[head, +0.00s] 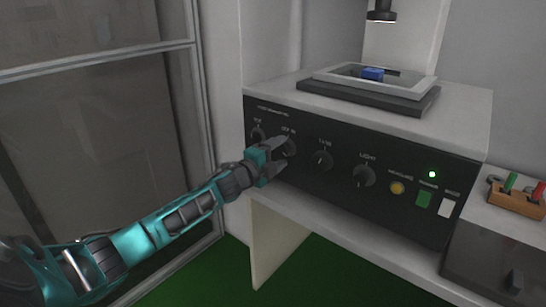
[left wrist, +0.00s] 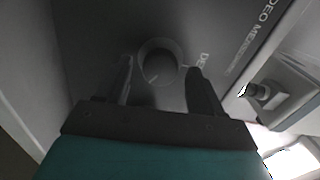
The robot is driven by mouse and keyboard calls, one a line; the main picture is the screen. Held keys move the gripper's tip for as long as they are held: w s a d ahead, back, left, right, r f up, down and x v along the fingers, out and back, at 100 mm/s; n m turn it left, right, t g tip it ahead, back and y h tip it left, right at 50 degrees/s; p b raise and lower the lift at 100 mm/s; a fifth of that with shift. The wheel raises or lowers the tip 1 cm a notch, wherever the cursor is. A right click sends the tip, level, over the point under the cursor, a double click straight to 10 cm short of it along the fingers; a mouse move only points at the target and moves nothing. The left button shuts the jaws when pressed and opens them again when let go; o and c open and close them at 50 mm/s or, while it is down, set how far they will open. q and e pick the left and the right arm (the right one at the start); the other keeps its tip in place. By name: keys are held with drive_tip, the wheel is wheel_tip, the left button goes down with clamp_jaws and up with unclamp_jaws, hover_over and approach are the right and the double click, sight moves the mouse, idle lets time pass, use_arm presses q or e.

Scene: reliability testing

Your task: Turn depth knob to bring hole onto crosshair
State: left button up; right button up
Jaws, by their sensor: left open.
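The depth knob (head: 289,148) is a dark round knob on the black front panel, partly hidden by my gripper in the head view. In the left wrist view the knob (left wrist: 157,60) shows a pale pointer line, with part of a label starting "DE" beside it. My left gripper (head: 277,156) is open, with its fingers on either side of the knob. In the left wrist view a gap shows between the knob and the fingers of the gripper (left wrist: 160,76). The blue workpiece (head: 373,74) lies on the stage. No hole or crosshair can be made out. My right gripper is out of view.
Other knobs share the panel, including the light knob (head: 364,176). A wooden holder (head: 517,201) with coloured handles stands far right. A glazed frame (head: 205,120) stands left.

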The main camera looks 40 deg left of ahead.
use_arm(q)
drive_tip(key=s+a+p, duration=0.1)
drive_tip(key=s, duration=1.1)
drive_tip(key=shift+s, duration=0.4)
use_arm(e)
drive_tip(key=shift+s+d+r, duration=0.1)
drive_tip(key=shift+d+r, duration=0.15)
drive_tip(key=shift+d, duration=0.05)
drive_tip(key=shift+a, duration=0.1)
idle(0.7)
use_arm(q)
drive_tip(key=s+d+f+n+g+p, duration=0.2)
drive_tip(key=s+d+f+n+g, duration=0.1)
drive_tip(key=s+d+f+n, duration=0.4)
drive_tip(key=s+d+f+n+g+p, duration=0.3)
drive_tip(key=s+d+f+n, duration=0.5)
drive_tip(key=s+d, duration=0.5)
drive_tip(key=d+f+g, duration=0.1)
drive_tip(key=d, duration=0.2)
drive_tip(key=shift+f+n+h, duration=0.3)
drive_tip(key=shift+f, duration=0.1)
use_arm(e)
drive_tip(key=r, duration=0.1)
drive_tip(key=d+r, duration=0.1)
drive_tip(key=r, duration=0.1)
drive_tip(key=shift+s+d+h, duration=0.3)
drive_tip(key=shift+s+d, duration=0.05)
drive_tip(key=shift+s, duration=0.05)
use_arm(q)
drive_tip(key=shift+w, duration=0.1)
